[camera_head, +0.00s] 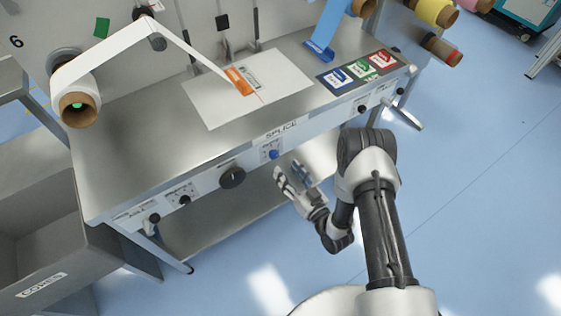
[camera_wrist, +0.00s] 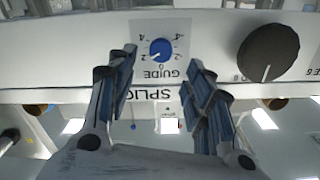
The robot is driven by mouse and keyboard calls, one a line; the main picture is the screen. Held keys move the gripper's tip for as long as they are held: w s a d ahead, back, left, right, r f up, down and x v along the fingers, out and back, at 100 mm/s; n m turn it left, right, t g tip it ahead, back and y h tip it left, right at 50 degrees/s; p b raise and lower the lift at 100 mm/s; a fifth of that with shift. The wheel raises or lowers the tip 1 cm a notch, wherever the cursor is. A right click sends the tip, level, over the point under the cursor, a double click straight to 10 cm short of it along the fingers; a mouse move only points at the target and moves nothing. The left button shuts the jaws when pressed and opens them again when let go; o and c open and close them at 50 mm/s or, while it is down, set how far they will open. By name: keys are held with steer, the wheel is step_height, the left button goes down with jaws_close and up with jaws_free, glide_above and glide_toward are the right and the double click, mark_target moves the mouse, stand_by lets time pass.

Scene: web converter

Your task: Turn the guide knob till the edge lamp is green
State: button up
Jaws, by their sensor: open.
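The guide knob is a small round blue knob (camera_head: 274,154) on a white plate on the front face of the bench. In the wrist view the knob (camera_wrist: 161,48) shows upside down with its GUIDE scale, and a pale mark on it lies toward the 0 side. My gripper (camera_head: 292,175) is in front of the bench face, just below and right of the knob. In the wrist view its two fingers (camera_wrist: 160,72) are spread on either side of the knob's plate, with nothing between them and apart from the knob. I cannot make out the edge lamp.
A larger black knob (camera_head: 232,177) sits beside the guide knob on the same face; it also shows in the wrist view (camera_wrist: 268,53). A white sheet (camera_head: 215,103) with an orange piece and a colored card set (camera_head: 362,70) lie on the bench top. A grey bin stands left.

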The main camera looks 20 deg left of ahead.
steer(key=v, duration=0.4)
steer(key=shift+s+d, duration=0.3)
stand_by(1.0)
